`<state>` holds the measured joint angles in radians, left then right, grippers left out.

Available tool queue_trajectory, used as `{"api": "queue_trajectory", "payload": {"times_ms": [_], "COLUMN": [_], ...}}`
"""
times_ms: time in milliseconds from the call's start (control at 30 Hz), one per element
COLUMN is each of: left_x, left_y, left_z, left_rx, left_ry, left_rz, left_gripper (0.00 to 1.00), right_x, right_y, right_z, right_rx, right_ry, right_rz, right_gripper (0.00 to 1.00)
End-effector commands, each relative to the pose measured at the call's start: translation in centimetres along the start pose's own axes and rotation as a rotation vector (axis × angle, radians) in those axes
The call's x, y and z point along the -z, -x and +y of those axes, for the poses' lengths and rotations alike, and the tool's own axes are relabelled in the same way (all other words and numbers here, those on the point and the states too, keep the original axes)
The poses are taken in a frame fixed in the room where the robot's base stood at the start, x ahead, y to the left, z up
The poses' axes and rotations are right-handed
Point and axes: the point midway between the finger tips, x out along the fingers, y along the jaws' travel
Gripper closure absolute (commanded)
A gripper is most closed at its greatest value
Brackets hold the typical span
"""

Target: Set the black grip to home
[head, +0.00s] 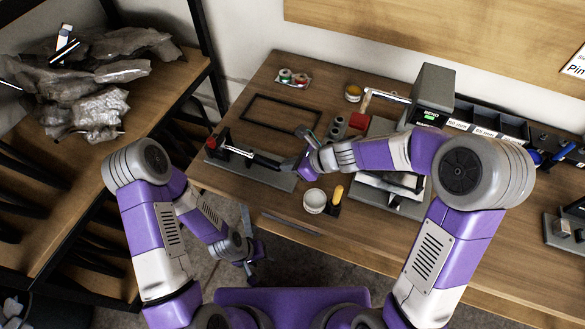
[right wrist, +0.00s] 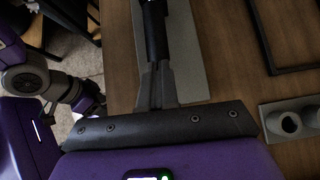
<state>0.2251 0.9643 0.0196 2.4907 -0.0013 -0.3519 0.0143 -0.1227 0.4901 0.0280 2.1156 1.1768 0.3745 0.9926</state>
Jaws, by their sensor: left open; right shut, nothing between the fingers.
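The black grip (head: 267,162) is the dark handle at the end of a bright metal lever (head: 235,150), on a grey base plate (head: 272,178) at the left of the workbench. In the right wrist view the black grip (right wrist: 155,30) runs straight ahead of my fingers. My right gripper (head: 299,163) is shut and empty at the grip's right end; its fingertips show in the wrist view (right wrist: 157,68). I cannot tell whether they touch the grip. My left gripper (head: 256,260) is open, low in front of the bench, away from the lever.
A red knob (head: 211,143) stands at the lever's far left end. A dark rectangular frame (head: 281,113) lies behind it. A white cup (head: 315,200) and a yellow-handled tool (head: 338,193) stand near the front edge. A grey machine (head: 432,90) stands right.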

Motion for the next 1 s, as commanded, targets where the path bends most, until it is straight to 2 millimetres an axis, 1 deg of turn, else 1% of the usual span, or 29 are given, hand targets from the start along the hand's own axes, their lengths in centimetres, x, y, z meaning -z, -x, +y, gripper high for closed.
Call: {"api": "queue_trajectory", "payload": {"times_ms": [333, 467, 567, 800, 1000], "left_x": [0.0, 0.0, -0.1, -0.2, -0.3], "left_y": [0.0, 0.5, 1.4, 4.3, 6.0], "left_z": [0.0, 0.2, 0.6, 1.6, 2.3], "left_rx": [0.0, 0.0, 0.0, 0.0, 0.0], "left_ry": [-0.001, -0.001, -0.001, -0.001, -0.001], "left_rz": [0.0, 0.0, 0.0, 0.0, 0.0], "left_gripper": [0.36, 0.36, 0.36, 0.36, 0.36], "right_x": [0.1, -0.1, -0.4, -0.9, -1.0], "right_y": [0.1, 0.7, 1.8, 5.7, 8.0], "right_z": [-0.2, -0.2, -0.2, -0.4, -0.6], "right_rx": [0.007, 0.005, 0.003, -0.003, -0.009], "right_ry": [-0.008, -0.007, -0.005, 0.001, 0.005], "right_rz": [0.001, 0.001, 0.001, 0.001, 0.0], "right_gripper": [1.0, 1.0, 1.0, 1.0, 1.0]}}
